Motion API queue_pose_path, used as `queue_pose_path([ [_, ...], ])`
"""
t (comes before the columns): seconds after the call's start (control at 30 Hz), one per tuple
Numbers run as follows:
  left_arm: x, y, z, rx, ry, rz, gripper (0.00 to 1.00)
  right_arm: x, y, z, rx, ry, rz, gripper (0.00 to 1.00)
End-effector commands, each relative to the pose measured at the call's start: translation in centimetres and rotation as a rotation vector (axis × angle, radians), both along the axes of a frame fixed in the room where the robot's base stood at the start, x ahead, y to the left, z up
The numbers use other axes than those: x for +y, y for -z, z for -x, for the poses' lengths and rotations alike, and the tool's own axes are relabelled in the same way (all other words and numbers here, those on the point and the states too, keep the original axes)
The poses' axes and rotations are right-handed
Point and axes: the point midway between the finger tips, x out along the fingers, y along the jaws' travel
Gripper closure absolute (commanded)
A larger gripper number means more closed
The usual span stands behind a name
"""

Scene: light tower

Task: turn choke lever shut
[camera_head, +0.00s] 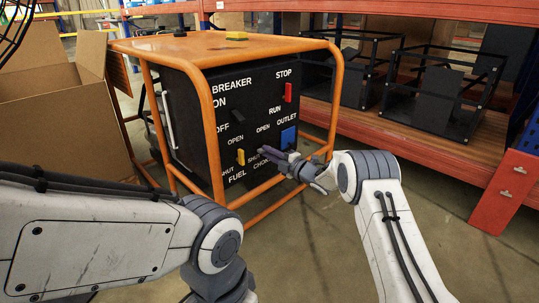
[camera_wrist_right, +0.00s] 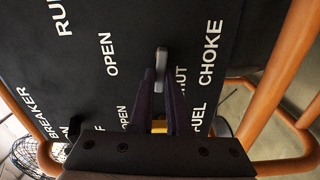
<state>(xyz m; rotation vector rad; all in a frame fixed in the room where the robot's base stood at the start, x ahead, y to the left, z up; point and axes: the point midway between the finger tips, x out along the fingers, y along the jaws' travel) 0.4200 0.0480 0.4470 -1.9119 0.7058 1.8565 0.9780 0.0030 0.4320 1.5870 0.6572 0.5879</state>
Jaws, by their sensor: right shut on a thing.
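The choke lever (camera_wrist_right: 161,58) is a small grey lever on the black panel, seen in the wrist view between the words OPEN and SHUT, beside the label CHOKE. My right gripper (camera_wrist_right: 161,82) has its two dark fingers on either side of the lever and is shut on it. In the head view the right gripper (camera_head: 264,153) reaches the lower panel from the right and hides the lever. My left arm crosses the lower left of the head view; its gripper is out of sight.
The generator's orange tube frame (camera_head: 208,120) surrounds the panel. The yellow fuel lever (camera_head: 240,157) is just left of my right gripper. A blue outlet (camera_head: 288,138) and a red stop switch (camera_head: 288,92) lie above right. A cardboard box (camera_head: 50,125) stands left; an orange shelf (camera_head: 420,135) is behind right.

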Motion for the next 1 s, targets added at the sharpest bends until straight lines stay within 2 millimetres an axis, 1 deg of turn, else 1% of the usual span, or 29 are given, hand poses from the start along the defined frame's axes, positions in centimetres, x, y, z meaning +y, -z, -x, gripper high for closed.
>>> queue_pose_path([
  [0.03, 0.0, 0.26, 0.0, 0.0, 0.0, 0.0, 0.5, -0.12, 0.3, 0.0, -0.015, 0.002, 0.018, 1.0],
  [0.3, 0.0, 0.58, 0.0, 0.0, 0.0, 0.0, 0.5, -0.13, 0.43, 0.01, -0.075, 0.002, 0.079, 1.0],
  [0.8, -0.01, 0.62, 0.0, 0.0, 0.0, 0.0, 0.5, -0.15, 0.45, 0.01, -0.087, 0.003, 0.094, 1.0],
  [0.83, -0.01, 0.62, 0.0, 0.0, 0.0, 0.0, 0.5, -0.15, 0.45, 0.01, -0.087, 0.003, 0.094, 0.81],
  [0.87, 0.0, 0.62, -0.01, 0.0, 0.0, 0.0, 0.5, -0.15, 0.45, 0.01, -0.088, 0.002, 0.093, 0.7],
  [0.9, 0.0, 0.62, -0.01, 0.0, 0.0, 0.0, 0.5, -0.12, 0.44, 0.01, -0.088, 0.002, 0.093, 0.55],
  [1.0, -0.01, 0.62, 0.0, 0.0, 0.0, 0.0, 0.5, -0.05, 0.4, 0.0, -0.088, 0.001, 0.093, 0.55],
])
